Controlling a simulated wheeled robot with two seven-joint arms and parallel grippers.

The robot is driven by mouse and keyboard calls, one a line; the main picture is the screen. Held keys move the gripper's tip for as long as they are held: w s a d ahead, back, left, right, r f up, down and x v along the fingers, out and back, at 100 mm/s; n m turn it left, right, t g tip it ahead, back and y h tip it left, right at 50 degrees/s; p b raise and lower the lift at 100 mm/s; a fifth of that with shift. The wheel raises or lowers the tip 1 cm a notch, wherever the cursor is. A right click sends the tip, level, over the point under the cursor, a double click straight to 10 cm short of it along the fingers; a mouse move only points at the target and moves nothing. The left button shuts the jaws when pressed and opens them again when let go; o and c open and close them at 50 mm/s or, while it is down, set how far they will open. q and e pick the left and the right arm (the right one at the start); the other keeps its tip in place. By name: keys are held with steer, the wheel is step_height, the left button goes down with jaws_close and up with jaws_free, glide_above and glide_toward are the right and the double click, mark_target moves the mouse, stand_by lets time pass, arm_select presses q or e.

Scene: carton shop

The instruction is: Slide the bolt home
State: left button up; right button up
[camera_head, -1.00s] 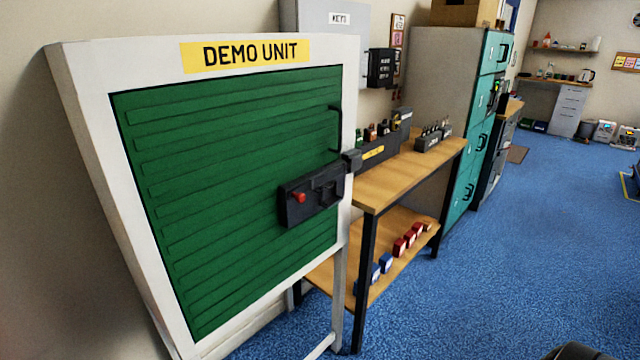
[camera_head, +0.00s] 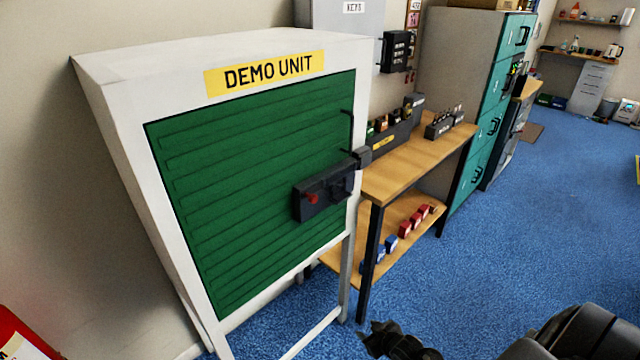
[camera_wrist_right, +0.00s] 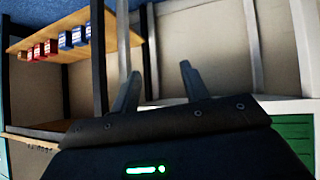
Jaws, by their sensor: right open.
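The bolt unit (camera_head: 323,192) is a dark box with a red knob (camera_head: 312,198). It sits at the right edge of the green slatted door (camera_head: 250,190) of the white demo unit in the head view. A dark keeper (camera_head: 362,156) is on the frame to its upper right. I cannot tell the bolt's exact position. My right gripper (camera_head: 375,340) is low at the bottom of the head view, well apart from the bolt. In the wrist view its two fingers (camera_wrist_right: 160,85) stand apart with nothing between them. My left gripper is not in view.
A wooden bench (camera_head: 410,165) with dark racks stands right of the demo unit. Its lower shelf (camera_head: 395,225) holds red and blue blocks. Teal lockers (camera_head: 492,120) stand beyond. Blue floor (camera_head: 540,230) is clear to the right. Something red (camera_head: 22,340) is at bottom left.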

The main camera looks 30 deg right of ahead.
mark_target(315, 200)
steer(key=w+r+n+t+y+p, duration=0.1)
steer(key=w+r+t, duration=0.3)
steer(key=r, duration=1.1)
steer(key=w+r+t+y+p, duration=0.15)
steer(key=w+r, duration=0.45)
steer(key=r, duration=0.9)
steer(key=a+r+t+y, duration=0.2)
steer(key=a+r, duration=0.2)
steer(key=r, duration=0.7)
steer(key=shift+n, duration=0.4)
steer(key=p+x, duration=0.1)
steer(key=x, duration=0.2)
steer(key=p+x, duration=0.1)
steer(key=x, duration=0.2)
steer(key=p+x, duration=0.1)
steer(key=x, duration=0.2)
steer(key=shift+w+a+r+p, duration=0.1)
steer(key=shift+w+a+p, duration=0.1)
steer(key=shift+a+p, duration=0.25)
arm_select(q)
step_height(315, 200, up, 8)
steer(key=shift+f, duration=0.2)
arm_select(e)
jaws_close()
